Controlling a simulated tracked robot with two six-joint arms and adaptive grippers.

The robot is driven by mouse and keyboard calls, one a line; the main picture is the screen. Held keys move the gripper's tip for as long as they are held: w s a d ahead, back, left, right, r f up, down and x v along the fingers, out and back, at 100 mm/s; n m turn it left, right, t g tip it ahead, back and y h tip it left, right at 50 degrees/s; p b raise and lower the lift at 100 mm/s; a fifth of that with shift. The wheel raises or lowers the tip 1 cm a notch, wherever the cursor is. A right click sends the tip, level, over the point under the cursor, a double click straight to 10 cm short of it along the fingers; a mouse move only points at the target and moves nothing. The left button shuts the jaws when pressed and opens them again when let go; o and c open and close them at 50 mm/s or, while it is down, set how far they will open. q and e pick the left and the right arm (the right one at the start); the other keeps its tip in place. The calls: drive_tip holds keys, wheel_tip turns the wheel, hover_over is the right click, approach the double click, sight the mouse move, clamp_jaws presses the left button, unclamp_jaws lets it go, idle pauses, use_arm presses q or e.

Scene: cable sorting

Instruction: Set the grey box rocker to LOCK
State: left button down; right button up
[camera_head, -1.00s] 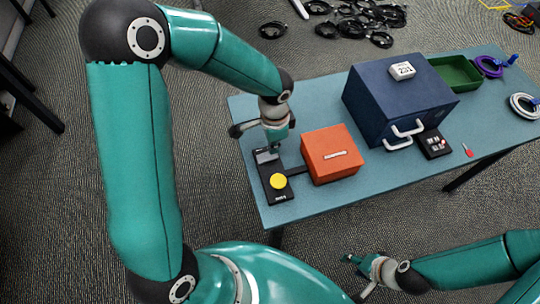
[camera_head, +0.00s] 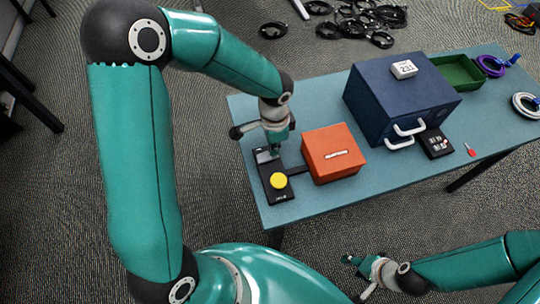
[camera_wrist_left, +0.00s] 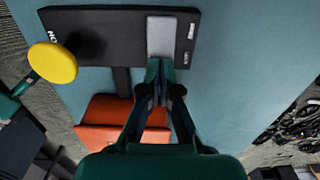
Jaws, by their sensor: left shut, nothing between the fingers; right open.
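A black control panel (camera_head: 269,172) lies near the left end of the table. It has a pale grey rocker (camera_head: 264,155) at its far end and a round yellow button (camera_head: 278,181) at its near end. In the left wrist view the grey rocker (camera_wrist_left: 175,37) sits beside small white lettering too blurred to read. My left gripper (camera_head: 275,148) is shut and empty, with its fingertips (camera_wrist_left: 160,72) right at the rocker's edge; I cannot tell whether they touch it. My right gripper (camera_head: 350,265) is open and empty, off the table's near side.
An orange box (camera_head: 331,153) stands just right of the panel, joined by a dark strip. Further right are a blue cabinet (camera_head: 385,105) with white handles, a small black switch box (camera_head: 436,143), a green tray (camera_head: 456,72) and cable coils (camera_head: 490,66). The front left table strip is clear.

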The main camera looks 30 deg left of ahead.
use_arm(q)
drive_tip(key=shift+f+b, duration=0.5)
drive_tip(key=shift+f, duration=0.15)
drive_tip(key=shift+r, duration=0.2)
drive_tip(key=shift+r+p, duration=2.7)
drive_tip(key=shift+r, duration=0.7)
